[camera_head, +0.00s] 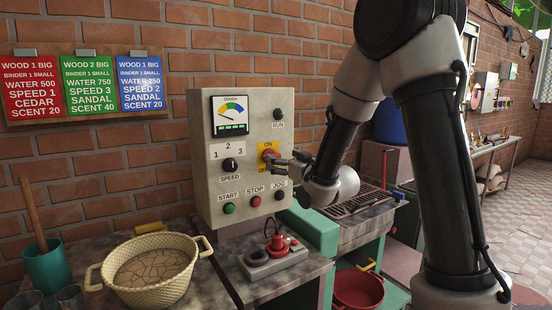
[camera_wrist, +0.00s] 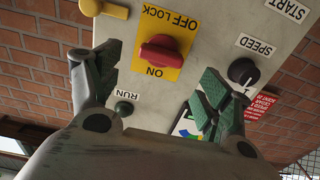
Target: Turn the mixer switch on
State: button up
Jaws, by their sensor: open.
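The mixer switch is a red rotary knob (camera_head: 270,154) on a yellow plate with ON at its top and OFF below, on the front of a grey control box (camera_head: 205,130). In the wrist view, which is upside down, the red knob (camera_wrist: 161,55) sits between OFF LOCK and ON; its bar looks to lie across the plate. I cannot tell which label it points at. My gripper (camera_head: 284,161) is in front of the knob, close to the panel. Its green-padded fingers (camera_wrist: 155,82) are spread wide either side of the knob, apparently not touching it.
The panel also carries a black speed dial (camera_head: 230,164), a RUN button (camera_head: 278,114) and START, STOP and JOG buttons along the bottom. A small red-and-black device (camera_head: 275,248) stands on the bench below. A basket (camera_head: 148,270) is at the left.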

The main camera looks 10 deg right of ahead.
jog(key=x, duration=0.5)
jog(key=shift+w+a, duration=0.15)
jog(key=shift+w, duration=0.1)
jog(key=c, duration=1)
